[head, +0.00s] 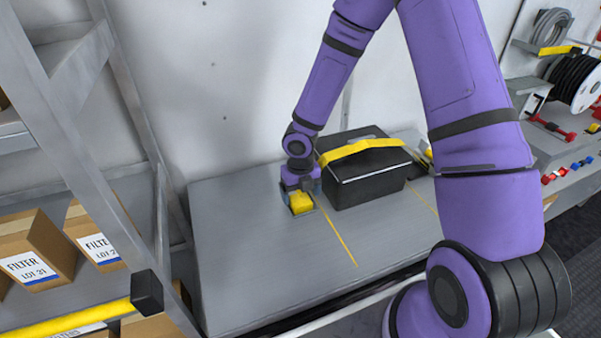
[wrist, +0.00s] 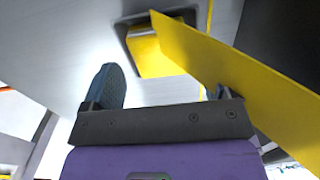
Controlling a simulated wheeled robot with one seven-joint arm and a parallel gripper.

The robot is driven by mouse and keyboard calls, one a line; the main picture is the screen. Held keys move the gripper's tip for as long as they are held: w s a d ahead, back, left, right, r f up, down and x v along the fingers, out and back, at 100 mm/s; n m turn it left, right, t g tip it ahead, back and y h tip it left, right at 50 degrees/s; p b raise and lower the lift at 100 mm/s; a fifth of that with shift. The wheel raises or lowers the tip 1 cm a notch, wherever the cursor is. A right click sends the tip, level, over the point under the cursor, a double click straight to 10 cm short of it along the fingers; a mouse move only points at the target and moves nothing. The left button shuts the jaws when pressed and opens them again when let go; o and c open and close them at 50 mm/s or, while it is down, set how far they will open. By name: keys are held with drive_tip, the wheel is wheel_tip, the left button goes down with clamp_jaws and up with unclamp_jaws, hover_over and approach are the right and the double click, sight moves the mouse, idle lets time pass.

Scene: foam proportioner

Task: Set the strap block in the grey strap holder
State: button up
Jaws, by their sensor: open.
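The yellow strap block (head: 301,203) is on the grey bench top, left of a black case. In the wrist view the block (wrist: 152,56) sits inside the dark grey rim of the strap holder (wrist: 121,36); how deep it sits I cannot tell. My gripper (head: 299,187) is just above the block in the head view and hides part of it. In the wrist view my gripper (wrist: 160,90) has its fingers wide apart with nothing between them, and the block lies beyond the fingertips. A yellow strap (wrist: 245,75) crosses in front of the right finger.
The black case (head: 368,185) with a yellow strap over its lid stands close to the right of my gripper. The bench top (head: 245,260) is clear in front and to the left. A metal shelf frame with filter boxes (head: 35,250) stands at the left.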

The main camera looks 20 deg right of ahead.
wheel_tip(320, 180, up, 11)
wheel_tip(320, 180, up, 10)
drive_tip(key=m+t+h, duration=0.1)
drive_tip(key=m+h, duration=0.1)
drive_tip(key=m, duration=0.7)
hover_over(301, 199)
drive_tip(key=s+d, duration=0.4)
drive_tip(key=s+d+r+m+t+y, duration=0.1)
drive_tip(key=s+r+m+t, duration=0.1)
drive_tip(key=s+r+m, duration=0.7)
drive_tip(key=s+d+r+m+t+y, duration=0.1)
drive_tip(key=s+r+m, duration=0.8)
drive_tip(key=m, duration=0.9)
drive_tip(key=s+t, duration=0.1)
drive_tip(key=s, duration=0.2)
drive_tip(key=shift+d+r, duration=0.15)
drive_tip(key=shift+d, duration=0.25)
